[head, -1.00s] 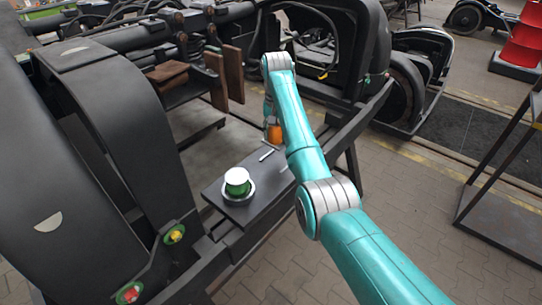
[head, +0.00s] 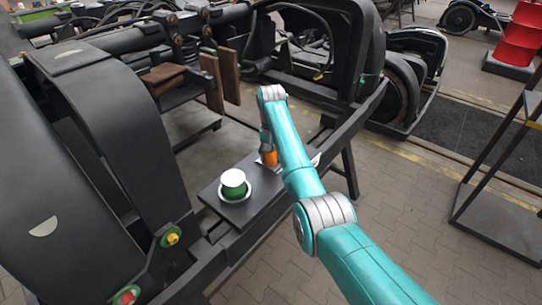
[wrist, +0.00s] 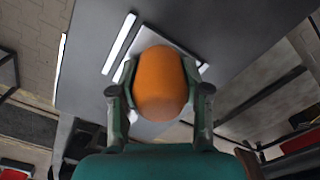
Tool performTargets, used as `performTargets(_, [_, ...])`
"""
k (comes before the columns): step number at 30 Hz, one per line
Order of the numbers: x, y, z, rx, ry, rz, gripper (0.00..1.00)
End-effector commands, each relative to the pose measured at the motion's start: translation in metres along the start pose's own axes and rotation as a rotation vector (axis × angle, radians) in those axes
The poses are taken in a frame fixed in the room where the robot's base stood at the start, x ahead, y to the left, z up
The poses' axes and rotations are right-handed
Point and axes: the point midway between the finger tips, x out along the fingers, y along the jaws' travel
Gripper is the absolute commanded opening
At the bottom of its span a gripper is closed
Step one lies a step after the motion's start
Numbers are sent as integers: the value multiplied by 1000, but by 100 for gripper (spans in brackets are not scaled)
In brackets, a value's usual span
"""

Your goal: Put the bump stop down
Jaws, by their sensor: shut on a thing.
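The bump stop is a rounded orange piece (wrist: 162,82), held between the two fingers of my gripper (wrist: 160,92). In the head view the bump stop (head: 270,158) shows small and partly hidden behind my arm, low over the far end of a dark shelf plate (head: 213,194). In the wrist view a pale-edged square (wrist: 186,50) on the dark surface lies behind the bump stop, which covers part of it. I cannot tell whether its underside touches the surface.
A green cylinder with a white top (head: 234,184) stands in a pale ring at the plate's near end. Pale strips (wrist: 119,43) lie beside the square. Brown boards (head: 212,83) and the black bogie frame (head: 345,170) stand close by.

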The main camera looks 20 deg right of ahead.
Motion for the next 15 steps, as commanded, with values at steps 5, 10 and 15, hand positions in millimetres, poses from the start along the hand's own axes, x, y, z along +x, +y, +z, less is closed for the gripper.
performTargets(5, [2,0,0,0,0,0,72])
performTargets(10, [2,0,0,0,-1,0,72])
performTargets(15, [0,0,0,0,0,0,72])
